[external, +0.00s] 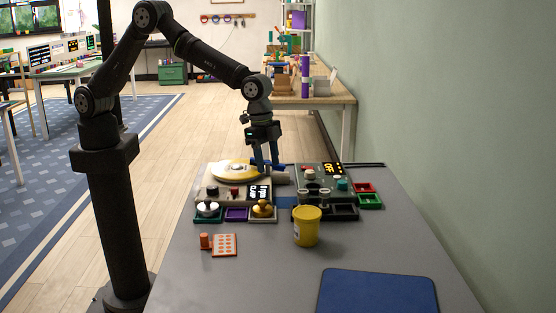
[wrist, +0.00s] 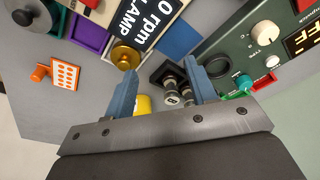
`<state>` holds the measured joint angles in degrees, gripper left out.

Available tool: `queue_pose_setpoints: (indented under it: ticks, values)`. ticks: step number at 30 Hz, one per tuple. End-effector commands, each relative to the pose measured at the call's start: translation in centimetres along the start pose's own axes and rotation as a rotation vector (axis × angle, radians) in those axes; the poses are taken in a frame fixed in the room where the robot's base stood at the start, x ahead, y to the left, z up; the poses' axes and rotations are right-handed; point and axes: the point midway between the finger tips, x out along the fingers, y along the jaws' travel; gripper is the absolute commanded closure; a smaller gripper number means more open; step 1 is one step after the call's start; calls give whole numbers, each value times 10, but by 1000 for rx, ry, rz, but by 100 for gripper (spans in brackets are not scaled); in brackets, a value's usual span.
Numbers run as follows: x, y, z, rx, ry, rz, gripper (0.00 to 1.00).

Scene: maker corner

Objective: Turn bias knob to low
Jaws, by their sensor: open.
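My gripper (external: 267,160) is open and empty, pointing down above the back of the grey table, between two control units. In the wrist view its blue fingers (wrist: 160,88) are spread apart over the bench. The green control unit (external: 318,176) stands on the right with a lit display reading OFF. I cannot read a bias label on any knob. The fingers show apart from these knobs.
The left unit has a yellow disc (external: 234,170) and a display (wrist: 148,15) reading 0 rpm and CLAMP. A yellow cup (external: 306,227), an orange card (external: 224,245), small trays (external: 237,214) and a blue mat (external: 377,292) are on the table. The front middle is clear.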

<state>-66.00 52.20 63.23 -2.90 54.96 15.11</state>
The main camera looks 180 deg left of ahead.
Motion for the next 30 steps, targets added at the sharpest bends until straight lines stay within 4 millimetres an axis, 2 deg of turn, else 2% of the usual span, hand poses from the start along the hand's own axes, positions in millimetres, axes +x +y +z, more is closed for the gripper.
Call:
queue_pose_setpoints:
  ticks: [1,3,6,9,12,16,20,30]
  values:
    - [-7,-24,-21,-26,35,-5,49]
    - [-19,-53,-45,-53,76,-11,49]
    - [-36,-91,-72,-84,130,-20,49]
    - [-51,-121,-89,-107,173,-28,49]
    - [-62,-141,-99,-121,202,-34,49]
    - [-68,-151,-104,-128,218,-37,49]
    - [-59,-153,-106,-129,218,-37,49]
    - [0,-155,-119,-128,218,-38,49]
